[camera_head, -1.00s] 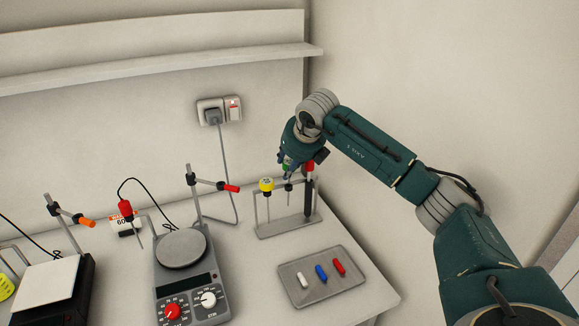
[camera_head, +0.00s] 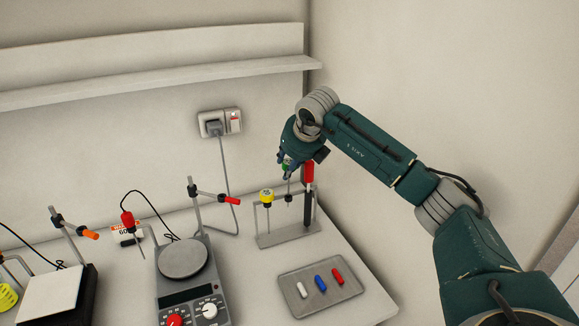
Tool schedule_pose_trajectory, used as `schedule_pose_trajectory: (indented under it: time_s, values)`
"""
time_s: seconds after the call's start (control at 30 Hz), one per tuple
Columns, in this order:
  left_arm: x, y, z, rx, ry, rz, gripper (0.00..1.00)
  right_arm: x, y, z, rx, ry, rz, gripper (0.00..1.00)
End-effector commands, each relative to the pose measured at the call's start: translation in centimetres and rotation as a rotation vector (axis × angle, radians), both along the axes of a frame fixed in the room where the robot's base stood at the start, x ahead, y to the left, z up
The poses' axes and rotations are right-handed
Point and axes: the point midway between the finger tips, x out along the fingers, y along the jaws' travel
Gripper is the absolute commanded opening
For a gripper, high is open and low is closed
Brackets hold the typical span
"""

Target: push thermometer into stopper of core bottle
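My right gripper (camera_head: 288,168) is over the small metal rack (camera_head: 289,237) near the back right corner of the bench. It appears shut on a green-topped thermometer (camera_head: 287,165), whose thin stem points down toward a small dark collar on the rack. Whether the stem tip is clear of the collar is too small to tell. A yellow-topped thermometer (camera_head: 267,196) stands upright in the rack to the left. A thick dark rod with a red top (camera_head: 309,175) stands at its right end. I see no bottle with a stopper. My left gripper is not in view.
A grey tray (camera_head: 290,306) with white, blue and red stir bars lies in front of the rack. A shelf (camera_head: 160,82) runs above.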

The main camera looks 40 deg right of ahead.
Motion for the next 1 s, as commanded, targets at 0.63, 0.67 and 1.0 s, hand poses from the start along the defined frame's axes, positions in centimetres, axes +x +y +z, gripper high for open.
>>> schedule_pose_trajectory:
  time_s: [0.63,0.67,1.0]
  values:
    - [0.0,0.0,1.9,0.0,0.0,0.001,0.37,0.2,0.0,3.1,0.0,-0.01,0.0,0.0]
    - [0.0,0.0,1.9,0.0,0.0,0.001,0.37,0.2,0.0,3.2,0.0,-0.01,0.0,0.0]
    - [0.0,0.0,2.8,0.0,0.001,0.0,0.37,0.2,0.0,4.6,0.0,-0.01,0.0,0.0]
